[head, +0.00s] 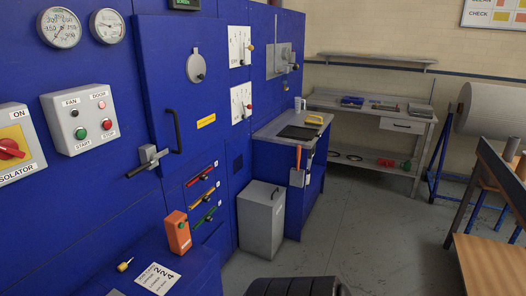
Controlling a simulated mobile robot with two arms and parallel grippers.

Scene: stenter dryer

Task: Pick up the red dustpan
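I cannot make out a red dustpan for certain. A small red item (386,162) lies on the lower shelf of the grey workbench at the back, beside a green item (406,165); it is too small to identify. A tool with an orange-red handle (298,157) and a grey flat end (297,178) hangs upright on the side of the blue cabinet (313,177). Neither of my grippers shows in the head view.
A grey bin (261,221) stands on the floor beside the blue machine (110,215). An orange box (177,232) sits on a blue ledge at the lower left. A wooden-topped table (490,262) is at right. The middle floor (365,235) is clear.

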